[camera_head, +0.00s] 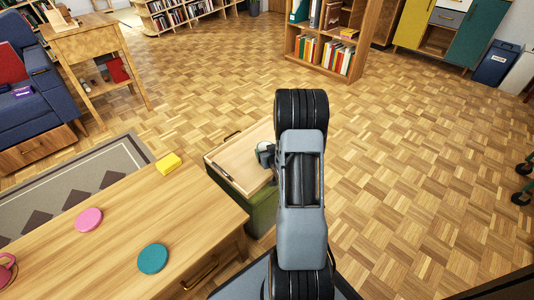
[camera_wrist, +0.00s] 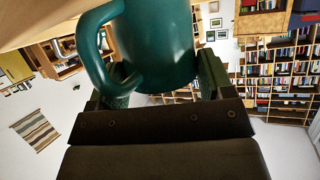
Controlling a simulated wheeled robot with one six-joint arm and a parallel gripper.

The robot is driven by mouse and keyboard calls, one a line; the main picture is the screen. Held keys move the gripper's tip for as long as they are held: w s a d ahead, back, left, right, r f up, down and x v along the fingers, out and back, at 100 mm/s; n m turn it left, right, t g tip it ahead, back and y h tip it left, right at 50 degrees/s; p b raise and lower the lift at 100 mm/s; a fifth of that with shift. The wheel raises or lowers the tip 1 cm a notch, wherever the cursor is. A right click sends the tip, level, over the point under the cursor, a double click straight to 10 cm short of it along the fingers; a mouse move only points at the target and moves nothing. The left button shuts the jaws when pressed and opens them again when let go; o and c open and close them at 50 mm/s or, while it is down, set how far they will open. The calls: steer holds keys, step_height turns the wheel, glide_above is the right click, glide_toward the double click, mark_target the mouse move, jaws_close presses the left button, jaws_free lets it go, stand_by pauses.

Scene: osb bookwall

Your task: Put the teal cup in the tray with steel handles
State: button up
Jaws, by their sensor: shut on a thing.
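The teal cup (camera_wrist: 165,40) fills the top middle of the wrist view, its handle to the left. My gripper (camera_wrist: 163,82) is shut on it, one finger at each side. In the head view my gripper (camera_head: 265,155) is over the right part of a light wooden tray (camera_head: 243,152), mostly hidden by my arm. A pale round shape there may be the cup's opening. The tray lies on a green box-like seat (camera_head: 262,210); a dark handle shows at its far edge. I cannot tell whether the cup touches the tray.
The wooden table (camera_head: 115,245) at lower left bears a teal disc (camera_head: 153,258), a pink disc (camera_head: 89,219), a yellow block (camera_head: 168,163) and a pink mug (camera_head: 7,270).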

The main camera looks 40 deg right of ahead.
steer(key=shift+f, duration=0.2)
steer(key=o, duration=1.1)
steer(key=shift+s+r, duration=0.1)
steer(key=shift+r, duration=0.25)
steer(key=p+v, duration=0.3)
steer(key=v, duration=0.8)
steer(key=a+r+n+g+y, duration=0.1)
steer(key=a+r+n+g, duration=0.1)
steer(key=a+r+g, duration=0.6)
steer(key=s+a+r+y, duration=0.1)
steer(key=s+a+r, duration=0.1)
steer(key=a, duration=0.3)
steer(key=s+a+r+n+g, duration=0.1)
steer(key=s+a+r, duration=0.2)
steer(key=s+a, duration=0.1)
steer(key=s+a+r+g+y, duration=0.1)
steer(key=s+a+r, duration=0.1)
steer(key=a, duration=0.3)
steer(key=shift+s+a+r+y, duration=0.3)
steer(key=shift+s+r, duration=0.1)
steer(key=shift+s, duration=0.3)
